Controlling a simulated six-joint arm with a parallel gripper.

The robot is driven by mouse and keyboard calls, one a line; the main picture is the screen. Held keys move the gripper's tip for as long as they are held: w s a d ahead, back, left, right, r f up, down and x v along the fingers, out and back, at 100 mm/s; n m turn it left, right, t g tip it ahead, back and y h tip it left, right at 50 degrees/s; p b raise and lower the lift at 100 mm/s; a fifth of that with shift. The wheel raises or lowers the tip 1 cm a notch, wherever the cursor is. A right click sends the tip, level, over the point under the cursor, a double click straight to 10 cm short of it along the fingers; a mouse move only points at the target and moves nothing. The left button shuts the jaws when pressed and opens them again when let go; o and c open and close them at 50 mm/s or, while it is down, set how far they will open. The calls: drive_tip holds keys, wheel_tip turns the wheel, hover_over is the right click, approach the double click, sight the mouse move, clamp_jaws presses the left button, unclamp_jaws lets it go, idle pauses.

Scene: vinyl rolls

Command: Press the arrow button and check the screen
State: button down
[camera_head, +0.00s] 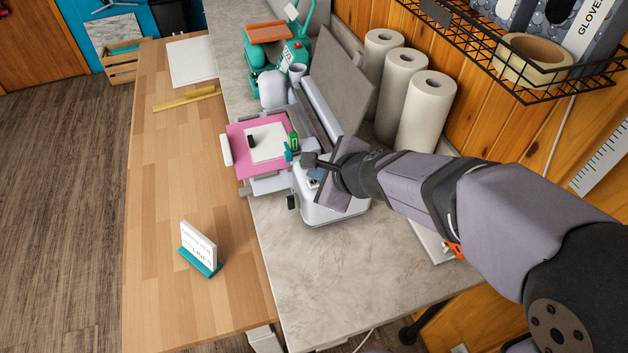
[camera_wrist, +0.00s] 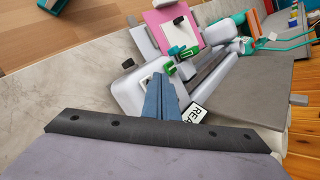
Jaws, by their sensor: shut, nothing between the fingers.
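A white and grey cutting machine (camera_head: 335,212) stands on the grey counter; its white body also shows in the wrist view (camera_wrist: 128,92). A pink mat (camera_head: 240,140) with a white sheet lies in it. In the wrist view, a white panel (camera_wrist: 196,114) with black letters "REA" shows beside my fingers, the rest of its text covered. I cannot tell if this is the screen. My gripper (camera_wrist: 158,80) is shut and empty, its blue fingertips over the machine's body. Contact cannot be told. In the head view, my gripper (camera_head: 314,174) is there too. I cannot make out the arrow button.
Several white rolls (camera_head: 424,112) stand behind the machine by the wooden wall. A teal and orange machine (camera_head: 285,55) is farther back. The counter's front is clear.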

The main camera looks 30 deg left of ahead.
drive_tip(key=shift+f, duration=0.15)
idle(0.3)
drive_tip(key=shift+f+b, duration=0.3)
drive_tip(key=shift+b, duration=0.2)
drive_tip(key=shift+f, duration=0.25)
idle(0.4)
drive_tip(key=shift+r+p, duration=0.5)
drive_tip(key=shift+r, duration=0.2)
wheel_tip(320, 180, up, 6)
drive_tip(key=p, duration=0.6)
idle(0.7)
